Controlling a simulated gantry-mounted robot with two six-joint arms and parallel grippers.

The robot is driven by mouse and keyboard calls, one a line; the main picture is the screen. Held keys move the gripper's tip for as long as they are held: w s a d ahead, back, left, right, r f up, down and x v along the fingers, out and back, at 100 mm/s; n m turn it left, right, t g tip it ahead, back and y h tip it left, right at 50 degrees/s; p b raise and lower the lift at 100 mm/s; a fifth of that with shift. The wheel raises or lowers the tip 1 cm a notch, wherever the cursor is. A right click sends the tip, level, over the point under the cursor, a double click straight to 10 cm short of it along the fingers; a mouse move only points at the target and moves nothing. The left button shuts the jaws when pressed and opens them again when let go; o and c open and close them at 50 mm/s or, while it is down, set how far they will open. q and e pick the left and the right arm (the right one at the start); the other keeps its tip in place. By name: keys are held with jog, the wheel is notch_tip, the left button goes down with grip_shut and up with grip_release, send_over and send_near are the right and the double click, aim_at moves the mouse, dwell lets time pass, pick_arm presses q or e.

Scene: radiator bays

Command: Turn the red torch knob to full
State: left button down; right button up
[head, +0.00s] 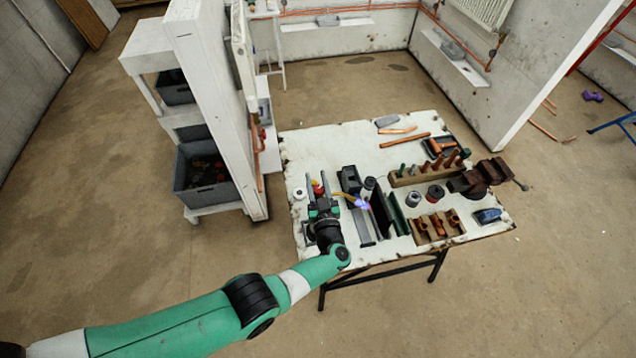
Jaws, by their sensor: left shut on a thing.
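The red torch knob (318,188) shows as a small red spot near the left end of the worktable. My left gripper (316,182) comes down over it from the front left, with one finger on each side. It is shut on the knob. The torch's brass-coloured nozzle (344,195) points right, and a small blue-violet flame (362,203) shows at its tip. Most of the torch body is hidden by my gripper and wrist. I cannot tell how far the knob is turned. My right gripper is not in view.
The white worktable (350,140) carries dark upright plates (382,212), a wooden rack of fittings (430,172), a wooden block with copper fittings (436,228) and a vise (485,178). A white partition and shelf with a grey bin (205,198) stand left. The table's back left is clear.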

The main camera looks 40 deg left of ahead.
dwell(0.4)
pick_arm(q)
jog(key=shift+c, duration=2.4)
grip_release()
jog(key=shift+s+d+r, duration=0.1)
jog(key=shift+s+d, duration=0.05)
jog(key=shift+d, duration=0.05)
jog(key=p+v, duration=0.3)
jog(key=v, duration=0.8)
